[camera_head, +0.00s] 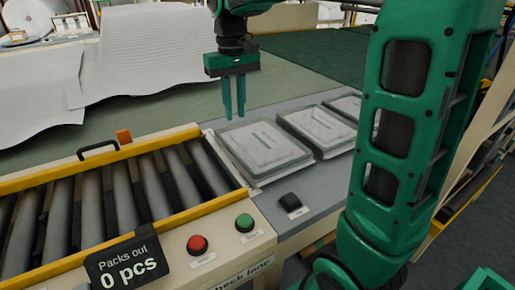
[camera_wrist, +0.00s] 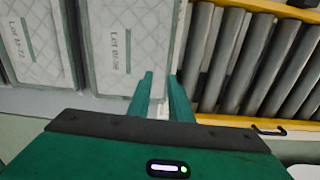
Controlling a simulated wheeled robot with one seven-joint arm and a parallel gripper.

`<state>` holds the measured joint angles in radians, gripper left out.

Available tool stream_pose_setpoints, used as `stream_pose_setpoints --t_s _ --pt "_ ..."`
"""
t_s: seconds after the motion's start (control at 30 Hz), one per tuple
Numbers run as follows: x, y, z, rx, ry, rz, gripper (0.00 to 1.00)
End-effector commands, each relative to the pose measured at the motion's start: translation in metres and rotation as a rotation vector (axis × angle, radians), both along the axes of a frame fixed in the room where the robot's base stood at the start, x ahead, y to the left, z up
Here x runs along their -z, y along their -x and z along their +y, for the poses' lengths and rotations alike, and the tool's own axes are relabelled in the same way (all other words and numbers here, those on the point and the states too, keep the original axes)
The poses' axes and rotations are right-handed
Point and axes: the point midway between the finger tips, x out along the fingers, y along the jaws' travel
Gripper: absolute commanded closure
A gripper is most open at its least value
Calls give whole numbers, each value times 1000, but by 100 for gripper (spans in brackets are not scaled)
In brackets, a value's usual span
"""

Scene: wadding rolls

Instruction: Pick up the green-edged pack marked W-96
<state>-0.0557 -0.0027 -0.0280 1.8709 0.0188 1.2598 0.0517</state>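Three flat pale packs with grey-green edges lie in a row on the grey table. The pack closest to the roller conveyor (camera_head: 262,150) shows in the wrist view (camera_wrist: 135,45) with a label starting "Lot"; the rest is too blurred to read surely. The middle pack (camera_head: 318,128) shows at left in the wrist view (camera_wrist: 35,45), its label seeming to end in 72. The third pack (camera_head: 350,105) is partly hidden behind my arm. My gripper (camera_head: 234,112) points down, open with a narrow gap and empty, above the far end of the closest pack.
The roller conveyor (camera_head: 115,205) with yellow rails stands left of the packs. A sign (camera_head: 128,268) reads "Packs out 0 pcs". White wadding (camera_head: 135,55) lies behind.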

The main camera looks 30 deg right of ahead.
Motion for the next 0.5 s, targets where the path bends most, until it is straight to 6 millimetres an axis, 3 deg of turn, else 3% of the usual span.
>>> stream_pose_setpoints --t_s 0.17,0.5 --pt "-2 -22 24 -52 -5 2 81" --pt "42 -23 25 -55 -5 4 81"
